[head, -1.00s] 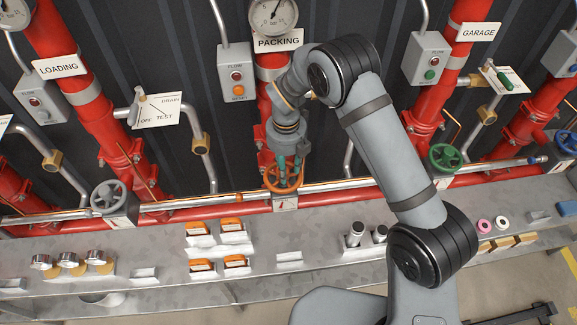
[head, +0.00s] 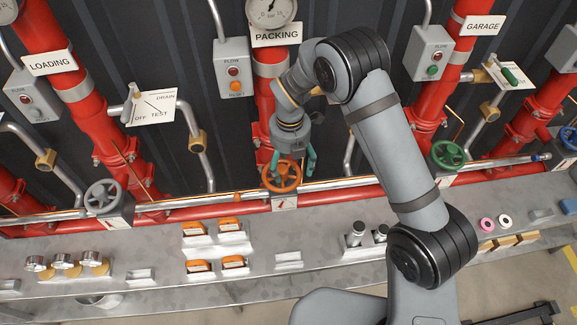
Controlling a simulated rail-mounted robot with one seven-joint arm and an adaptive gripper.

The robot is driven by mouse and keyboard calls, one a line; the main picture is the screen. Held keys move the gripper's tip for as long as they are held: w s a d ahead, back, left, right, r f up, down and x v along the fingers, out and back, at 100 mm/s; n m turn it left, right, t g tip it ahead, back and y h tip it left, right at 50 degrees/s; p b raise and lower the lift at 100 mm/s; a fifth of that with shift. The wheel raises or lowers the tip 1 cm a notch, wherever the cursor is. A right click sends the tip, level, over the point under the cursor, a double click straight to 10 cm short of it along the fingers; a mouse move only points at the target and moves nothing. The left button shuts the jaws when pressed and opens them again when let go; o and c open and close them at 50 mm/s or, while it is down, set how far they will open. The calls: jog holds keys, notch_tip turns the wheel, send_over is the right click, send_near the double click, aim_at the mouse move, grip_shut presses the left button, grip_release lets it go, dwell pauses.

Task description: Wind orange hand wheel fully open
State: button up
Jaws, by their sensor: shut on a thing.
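The orange hand wheel (head: 281,187) sits low on the red PACKING pipe, just above the bench. My gripper (head: 293,162) is at the wheel's upper side, pointing down, with its two teal fingers on either side of the wheel's upper part. It is shut on the wheel, though the exact contact is small and partly hidden in the head view. A small white plate with a red mark (head: 284,203) is directly below the wheel.
A grey wheel (head: 104,197) is on the left and a green wheel (head: 447,156) on the right. The bench (head: 330,250) holds orange-topped blocks (head: 228,224) and dark cylinders (head: 355,236). The PACKING control box (head: 234,72) stands left of my wrist.

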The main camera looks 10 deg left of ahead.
aim_at(286, 181)
jog(key=shift+o, duration=0.6)
jog(key=m, duration=0.3)
jog(key=shift+s+d+f+b, duration=0.35)
jog(key=shift+f, duration=0.05)
jog(key=m+b, duration=0.2)
jog(key=m, duration=0.1)
jog(key=shift+s+f+m, duration=0.15)
jog(key=shift+s+m, duration=0.15)
jog(key=shift+s, duration=0.05)
jog(key=shift+c, duration=0.3)
jog(key=m, duration=0.2)
jog(key=s+m+b, duration=0.1)
jog(key=m, duration=0.1)
jog(key=shift+r, duration=0.2)
jog(key=shift+s+a+f+m+b, duration=0.15)
jog(key=shift+m+b, duration=0.7)
jog(key=shift+m, duration=0.35)
jog(key=shift+c, duration=0.2)
jog(key=m, duration=0.1)
jog(key=m+b, duration=0.1)
jog(key=m, duration=0.1)
jog(key=shift+s+a+b, duration=0.2)
jog(key=shift+s+b, duration=0.05)
jog(key=shift+b, duration=0.05)
jog(key=shift+s+a+r+m+b, duration=0.1)
jog(key=shift+m+b, duration=0.05)
jog(key=shift+m, duration=0.6)
jog(key=shift+s+a+r+m+b, duration=0.1)
jog(key=shift+m+b, duration=0.05)
jog(key=shift+m, duration=0.6)
